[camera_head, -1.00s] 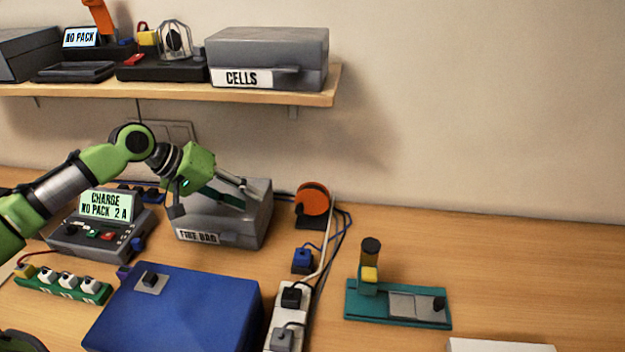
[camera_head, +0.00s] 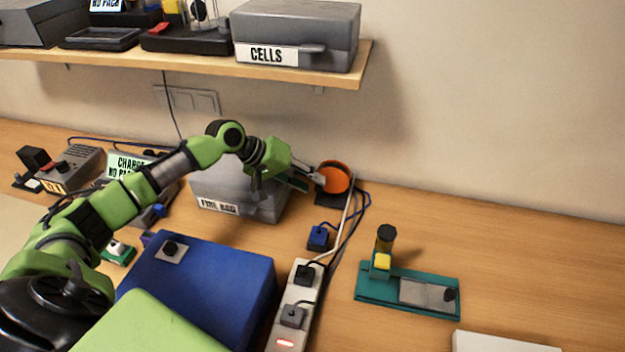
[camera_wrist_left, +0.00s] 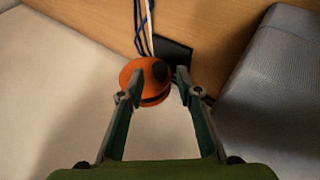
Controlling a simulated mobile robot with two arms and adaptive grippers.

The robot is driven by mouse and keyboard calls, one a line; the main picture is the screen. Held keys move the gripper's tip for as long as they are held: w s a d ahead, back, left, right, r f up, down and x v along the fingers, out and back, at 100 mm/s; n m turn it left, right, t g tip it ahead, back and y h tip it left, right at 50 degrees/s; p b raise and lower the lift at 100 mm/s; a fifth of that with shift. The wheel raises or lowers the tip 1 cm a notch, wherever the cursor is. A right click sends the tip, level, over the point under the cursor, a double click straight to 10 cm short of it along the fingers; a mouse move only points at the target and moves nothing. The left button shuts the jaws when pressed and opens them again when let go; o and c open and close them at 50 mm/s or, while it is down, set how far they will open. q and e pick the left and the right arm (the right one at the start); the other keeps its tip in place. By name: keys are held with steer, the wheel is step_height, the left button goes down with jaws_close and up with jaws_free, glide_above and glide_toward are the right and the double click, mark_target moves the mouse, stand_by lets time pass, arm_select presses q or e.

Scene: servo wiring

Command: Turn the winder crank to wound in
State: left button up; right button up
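The winder is an orange disc (camera_head: 336,177) on a dark base at the back of the table, beside the grey fire bag box. In the left wrist view the orange disc (camera_wrist_left: 142,78) carries a dark round knob, likely the crank handle (camera_wrist_left: 160,70), on its face. My left gripper (camera_head: 312,178) reaches over the fire bag box to the winder's left side. In the left wrist view its two fingers (camera_wrist_left: 153,85) stand apart, with the disc and knob between or just beyond the tips. Contact cannot be told. My right gripper is not in view.
The grey fire bag box (camera_head: 238,190) stands just left of the winder, under my arm. A blue case (camera_head: 220,275), a white power strip (camera_head: 297,285) and a teal fixture (camera_head: 375,292) stand nearer. A shelf (camera_head: 345,68) hangs above. Cables run beside the winder.

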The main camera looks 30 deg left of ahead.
arm_select(q)
steer(key=shift+x, duration=0.9)
jaws_close()
steer(key=shift+r+p, duration=0.3)
steer(key=shift+p, duration=0.4)
steer(key=w+d+r+m+g+y, duration=0.1)
steer(key=d+m+g+y, duration=0.3)
steer(key=y, duration=1.5)
steer(key=shift+w+d+r+m+y+p, duration=0.35)
steer(key=shift+d+r, duration=0.2)
steer(key=shift+d, duration=0.75)
